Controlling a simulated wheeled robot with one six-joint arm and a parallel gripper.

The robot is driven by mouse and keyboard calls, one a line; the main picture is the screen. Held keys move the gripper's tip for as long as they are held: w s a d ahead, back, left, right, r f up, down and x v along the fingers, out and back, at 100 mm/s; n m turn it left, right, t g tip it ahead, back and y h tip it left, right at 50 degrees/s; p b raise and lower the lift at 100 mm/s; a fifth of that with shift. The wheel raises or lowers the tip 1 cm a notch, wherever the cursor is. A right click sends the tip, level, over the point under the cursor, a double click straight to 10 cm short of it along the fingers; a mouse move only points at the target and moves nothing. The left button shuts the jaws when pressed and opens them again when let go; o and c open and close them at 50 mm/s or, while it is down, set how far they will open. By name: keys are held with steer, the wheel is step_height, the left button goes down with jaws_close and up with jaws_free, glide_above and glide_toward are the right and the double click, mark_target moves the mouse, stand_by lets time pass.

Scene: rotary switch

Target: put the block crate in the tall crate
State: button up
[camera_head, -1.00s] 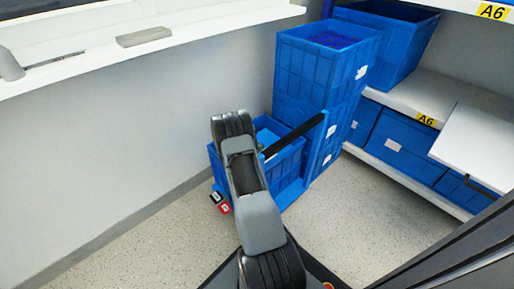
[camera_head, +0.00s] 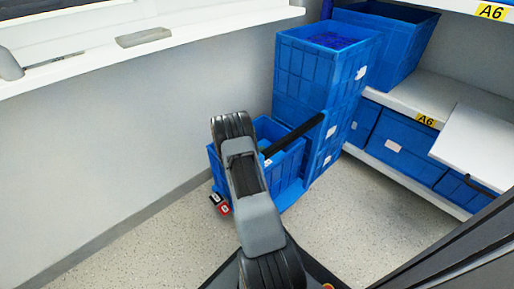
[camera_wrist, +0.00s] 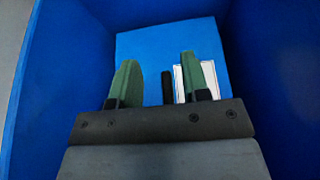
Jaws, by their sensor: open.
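A blue open crate (camera_head: 288,165), which I take to be the tall crate, stands on a low base by the wall in the head view. In the wrist view its dark blue walls (camera_wrist: 60,70) surround my gripper (camera_wrist: 159,58). A brighter blue box face with a white label (camera_wrist: 160,44), probably the block crate, lies inside beyond my fingers. A light blue bit of it (camera_head: 266,160) shows inside the crate in the head view. My green fingers are apart, and the box face shows between them; contact cannot be told. My arm hides my gripper in the head view.
Shelves with more blue crates (camera_head: 396,145) are at the right. A white ledge (camera_head: 200,28) runs along the left wall. Speckled floor (camera_head: 345,220) is clear in front.

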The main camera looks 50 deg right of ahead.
steer(key=s+a+r+m+g+y+p, duration=0.1)
steer(key=a+r+m+p, duration=0.15)
steer(key=a+r, duration=0.4)
steer(key=s+a+r+m+y+p, duration=0.1)
steer(key=a+r+m+y, duration=0.15)
steer(key=a+r, duration=0.4)
steer(key=s+a+r+m+t+y, duration=0.1)
steer(key=s+a+r+m+y, duration=0.2)
steer(key=a, duration=0.6)
steer(key=s+a+r+m+t+y, duration=0.2)
steer(key=s+a+r+m, duration=0.3)
steer(key=a, duration=0.3)
steer(key=s+a+r+m+t+y, duration=0.1)
steer(key=s+a+r+m+y, duration=0.3)
steer(key=a, duration=0.5)
steer(key=s+y, duration=0.1)
steer(key=s, duration=0.1)
steer(key=shift+s+a+r+t, duration=0.3)
steer(key=shift+s+a+r, duration=0.05)
step_height(320, 180, up, 37)
steer(key=t+p, duration=0.1)
steer(key=p, duration=3.3)
steer(key=shift+s+a+f+p, duration=0.15)
steer(key=shift+a+p, duration=0.05)
steer(key=shift+p, duration=0.2)
